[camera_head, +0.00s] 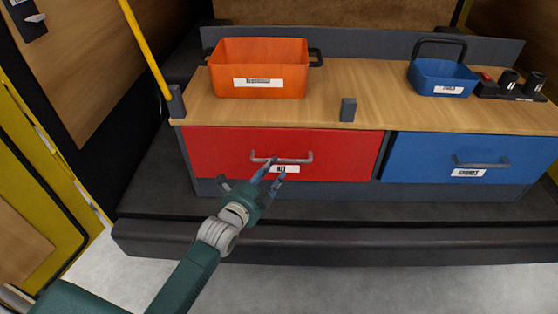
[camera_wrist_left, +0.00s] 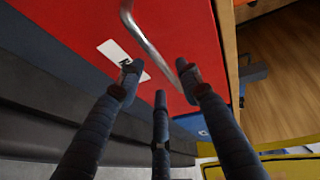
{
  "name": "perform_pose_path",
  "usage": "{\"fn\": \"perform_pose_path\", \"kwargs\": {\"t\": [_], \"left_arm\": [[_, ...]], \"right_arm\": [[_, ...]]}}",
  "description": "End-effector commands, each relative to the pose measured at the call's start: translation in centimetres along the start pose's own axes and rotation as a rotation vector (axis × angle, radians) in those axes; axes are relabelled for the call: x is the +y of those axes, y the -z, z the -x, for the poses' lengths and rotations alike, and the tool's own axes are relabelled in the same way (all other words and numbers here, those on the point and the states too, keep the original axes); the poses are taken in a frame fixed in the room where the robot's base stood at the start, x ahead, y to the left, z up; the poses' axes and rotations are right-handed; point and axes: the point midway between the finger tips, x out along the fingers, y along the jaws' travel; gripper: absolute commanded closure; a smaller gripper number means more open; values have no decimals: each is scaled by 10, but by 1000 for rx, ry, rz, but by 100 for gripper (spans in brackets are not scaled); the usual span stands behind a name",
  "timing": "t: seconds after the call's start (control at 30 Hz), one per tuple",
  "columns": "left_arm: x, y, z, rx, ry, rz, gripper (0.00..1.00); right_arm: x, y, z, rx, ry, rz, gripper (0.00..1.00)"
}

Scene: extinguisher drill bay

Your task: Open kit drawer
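The red kit drawer (camera_head: 220,148) is the left drawer of the bench, and its front looks flush with the bench. Its grey bar handle (camera_head: 300,158) sits above a white label (camera_head: 290,170). My left gripper (camera_head: 274,170) is at the handle's left half, with its fingers pointing at the drawer front. In the left wrist view, the fingers of the left gripper (camera_wrist_left: 160,80) are spread apart. The metal handle (camera_wrist_left: 148,45) runs between the upper fingertips, with no grip closed on it. Whether a finger touches it, I cannot tell. My right gripper is not in view.
A blue drawer (camera_head: 420,155) with its own handle is to the right. On the wooden top (camera_head: 320,110) stand an orange bin (camera_head: 290,85), a small dark block (camera_head: 348,110) and a blue caddy (camera_head: 425,82). A dark ledge (camera_head: 350,240) runs along the front. A yellow pole (camera_head: 145,45) rises at left.

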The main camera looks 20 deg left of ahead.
Motion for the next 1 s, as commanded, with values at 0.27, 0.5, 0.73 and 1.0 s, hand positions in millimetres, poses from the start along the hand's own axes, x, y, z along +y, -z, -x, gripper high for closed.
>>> {"fn": "perform_pose_path", "kwargs": {"t": [0.27, 0.5, 0.73, 1.0], "left_arm": [[0, 0, -45, -1, 0, 2, 64], [0, 0, -56, 0, -1, 0, 64], [0, 0, -56, 0, -1, 1, 70], [0, 0, -55, 0, -1, 1, 100]], "right_arm": [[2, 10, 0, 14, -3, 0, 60], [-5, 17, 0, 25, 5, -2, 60], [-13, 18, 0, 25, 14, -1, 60], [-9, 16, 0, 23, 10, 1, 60]]}}
